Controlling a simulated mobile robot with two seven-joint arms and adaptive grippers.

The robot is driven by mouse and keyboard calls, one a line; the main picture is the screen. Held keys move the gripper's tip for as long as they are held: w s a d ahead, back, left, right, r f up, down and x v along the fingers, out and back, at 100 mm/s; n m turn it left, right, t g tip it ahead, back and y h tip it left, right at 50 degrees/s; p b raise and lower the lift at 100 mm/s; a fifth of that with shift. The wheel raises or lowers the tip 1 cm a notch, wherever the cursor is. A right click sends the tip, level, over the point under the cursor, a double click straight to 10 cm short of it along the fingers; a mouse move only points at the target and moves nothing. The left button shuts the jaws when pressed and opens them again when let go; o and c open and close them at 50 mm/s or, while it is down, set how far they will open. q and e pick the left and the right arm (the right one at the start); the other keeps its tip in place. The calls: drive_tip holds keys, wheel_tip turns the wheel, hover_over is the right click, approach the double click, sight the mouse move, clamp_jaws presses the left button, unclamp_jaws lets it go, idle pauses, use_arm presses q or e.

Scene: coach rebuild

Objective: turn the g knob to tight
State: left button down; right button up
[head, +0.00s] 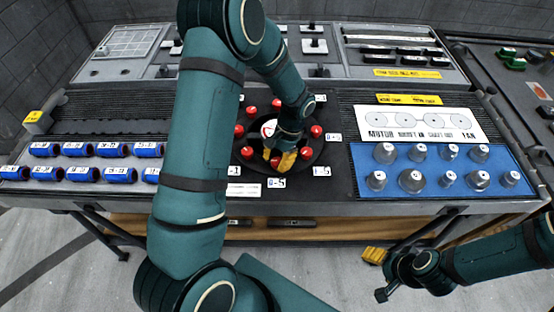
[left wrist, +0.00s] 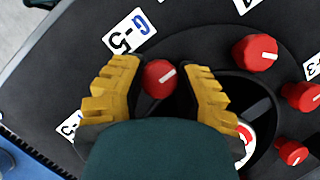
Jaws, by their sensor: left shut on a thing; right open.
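A round black dial plate (head: 313,158) on the bench carries several red knobs around a central gauge (head: 269,128). My left gripper (head: 284,160) reaches down over the near side of the plate. The knob has a white pointer line, tilted up and right in that view. A white label with a blue G and a 5 (left wrist: 129,31) lies just beyond this knob. My right gripper (head: 374,256) is open and empty, low before the bench.
Another red knob (left wrist: 255,53) sits close to the held one. Silver cups (head: 411,179) stand on a blue mat (head: 367,160) at right. A white diagram panel (head: 425,124) lies behind them.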

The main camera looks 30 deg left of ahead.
use_arm(q)
drive_tip(key=shift+s+f, duration=0.15)
drive_tip(key=c, duration=0.6)
unclamp_jaws()
drive_tip(key=shift+w+r, duration=0.35)
drive_tip(key=shift+r, duration=0.25)
drive_tip(key=v, duration=1.1)
drive_tip(key=shift+d+f, duration=0.1)
